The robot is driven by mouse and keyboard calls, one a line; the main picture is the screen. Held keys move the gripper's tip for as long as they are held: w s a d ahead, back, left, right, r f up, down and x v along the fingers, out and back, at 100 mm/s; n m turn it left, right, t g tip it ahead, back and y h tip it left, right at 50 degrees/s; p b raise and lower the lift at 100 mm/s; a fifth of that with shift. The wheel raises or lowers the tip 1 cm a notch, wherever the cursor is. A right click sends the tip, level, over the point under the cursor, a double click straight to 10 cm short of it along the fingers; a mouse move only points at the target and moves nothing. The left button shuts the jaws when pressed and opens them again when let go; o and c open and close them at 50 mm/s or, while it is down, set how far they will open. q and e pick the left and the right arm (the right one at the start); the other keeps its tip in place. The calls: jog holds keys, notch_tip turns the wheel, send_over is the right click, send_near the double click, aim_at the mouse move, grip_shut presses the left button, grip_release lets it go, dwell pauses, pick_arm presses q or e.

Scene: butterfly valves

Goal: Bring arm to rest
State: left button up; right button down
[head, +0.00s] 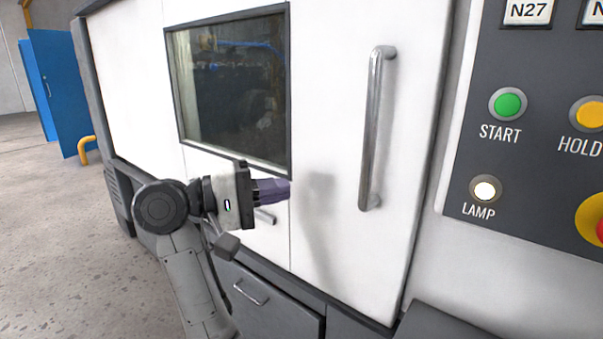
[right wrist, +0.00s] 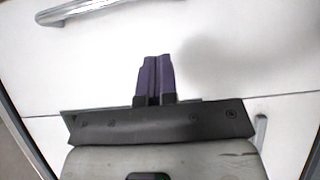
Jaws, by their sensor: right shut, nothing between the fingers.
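My right gripper (head: 288,190) is in front of the white machine door (head: 330,100), left of and below the long vertical door handle (head: 370,130). Its purple fingers are shut with nothing between them, and they also show in the right wrist view (right wrist: 154,62). The fingers are apart from the handle. In the right wrist view a metal handle (right wrist: 90,10) lies at the top left, beyond the fingertips. My left gripper is not in view.
A dark window (head: 230,85) is set in the machine front. A control panel at right carries a green START button (head: 508,104), a yellow HOLD button (head: 590,114) and a white LAMP (head: 485,189). A blue cabinet (head: 55,90) stands at far left. The floor at left is clear.

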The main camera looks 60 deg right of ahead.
jog(key=v, duration=0.2)
jog(key=shift+w, duration=0.3)
jog(key=shift+s+r+p, duration=0.1)
jog(key=shift+r+p, duration=0.05)
jog(key=shift+p, duration=0.25)
